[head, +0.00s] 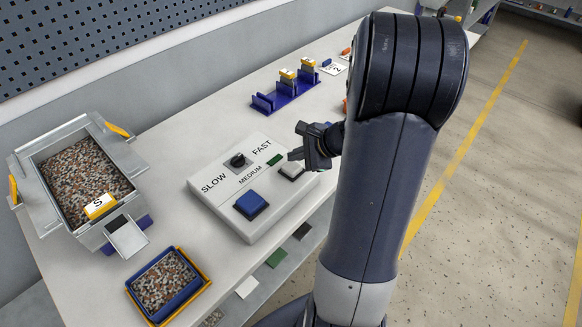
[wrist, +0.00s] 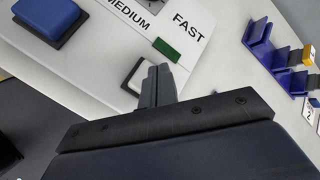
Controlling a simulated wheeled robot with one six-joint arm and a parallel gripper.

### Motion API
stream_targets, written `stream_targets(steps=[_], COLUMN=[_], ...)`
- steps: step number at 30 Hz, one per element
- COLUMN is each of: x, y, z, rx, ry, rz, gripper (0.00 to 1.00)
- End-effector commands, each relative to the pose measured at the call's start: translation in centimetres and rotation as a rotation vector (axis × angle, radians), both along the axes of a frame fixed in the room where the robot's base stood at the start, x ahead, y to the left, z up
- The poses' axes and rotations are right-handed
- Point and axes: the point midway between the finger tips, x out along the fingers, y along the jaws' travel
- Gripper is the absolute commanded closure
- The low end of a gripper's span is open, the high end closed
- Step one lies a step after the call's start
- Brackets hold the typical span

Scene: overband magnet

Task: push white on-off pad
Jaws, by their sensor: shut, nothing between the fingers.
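The white on-off pad (head: 291,171) sits at the right side of the white control box (head: 225,210), beside a blue pad (head: 251,205). In the wrist view the white pad (wrist: 136,74) is partly hidden behind my shut fingers. My gripper (head: 294,155) is shut and empty, with its fingertips at or just above the white pad. The wrist view shows the fingertips (wrist: 159,72) overlapping the pad's right part. I cannot tell whether they touch it. A green indicator (wrist: 166,50) lies just beyond the pad.
A black knob (head: 238,161) with SLOW, MEDIUM and FAST labels is on the box. A grey bin of mixed granules (head: 60,222) and a blue tray (head: 163,283) stand at the left. A blue rack (head: 262,103) with yellow-labelled pieces stands behind the box.

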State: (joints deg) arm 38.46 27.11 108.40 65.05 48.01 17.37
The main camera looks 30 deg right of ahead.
Motion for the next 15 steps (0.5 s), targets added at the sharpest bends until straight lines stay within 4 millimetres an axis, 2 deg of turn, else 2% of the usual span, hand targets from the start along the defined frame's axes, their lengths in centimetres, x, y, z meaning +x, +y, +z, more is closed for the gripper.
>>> stream_targets(steps=[5,15], x=[0.0,0.0], y=[0.0,0.0], z=[0.9,4.4], rx=[0.000,-0.001], ry=[-0.001,-0.001], rz=[-0.001,0.000], gripper=[1.00,1.00])
